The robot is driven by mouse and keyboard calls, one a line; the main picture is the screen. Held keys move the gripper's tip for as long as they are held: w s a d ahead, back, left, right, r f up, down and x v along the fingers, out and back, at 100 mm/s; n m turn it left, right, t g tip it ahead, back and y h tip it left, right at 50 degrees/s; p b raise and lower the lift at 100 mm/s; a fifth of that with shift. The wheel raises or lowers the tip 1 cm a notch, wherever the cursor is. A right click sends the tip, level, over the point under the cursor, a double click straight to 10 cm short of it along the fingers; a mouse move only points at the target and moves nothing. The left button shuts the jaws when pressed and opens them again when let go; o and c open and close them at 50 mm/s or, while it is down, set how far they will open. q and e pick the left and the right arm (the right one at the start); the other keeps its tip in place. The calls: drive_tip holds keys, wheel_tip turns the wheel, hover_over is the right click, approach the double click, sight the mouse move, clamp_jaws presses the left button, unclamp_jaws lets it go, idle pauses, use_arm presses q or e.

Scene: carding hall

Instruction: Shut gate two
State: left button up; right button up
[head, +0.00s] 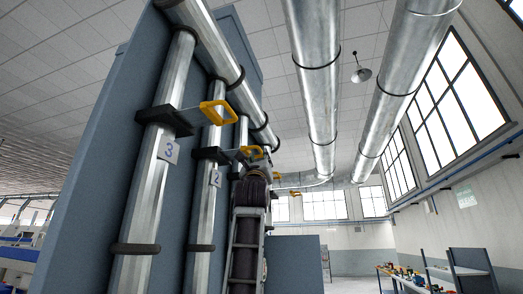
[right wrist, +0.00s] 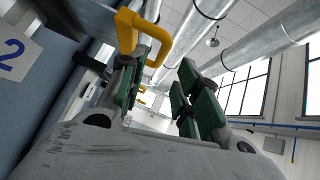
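Gate two is a dark slide plate (head: 211,154) on the upright metal duct (head: 206,222) labelled 2. Its yellow handle (head: 252,152) sticks out to the right in the head view. The "2" label (right wrist: 14,54) shows at the left of the right wrist view, and a yellow handle (right wrist: 150,28) is close at the top. My right gripper (right wrist: 158,82) is open, with green-padded fingers apart. The handle is by the tip of the left-hand finger; contact is unclear. In the head view my right gripper is just below the handle, largely hidden. My left gripper is out of view.
Duct 3 (head: 148,200) stands nearer, with its own yellow handle (head: 215,113) sticking out. Another yellow handle (head: 294,193) shows farther back. A blue-grey panel (head: 85,190) backs the ducts. Large pipes (head: 316,80) run overhead. A bench (head: 405,280) stands far right.

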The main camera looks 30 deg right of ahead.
sight(261, 153)
drive_tip(key=shift+p+x, duration=1.95)
drive_tip(key=shift+x, duration=1.75)
drive_tip(key=shift+c, duration=0.3)
clamp_jaws()
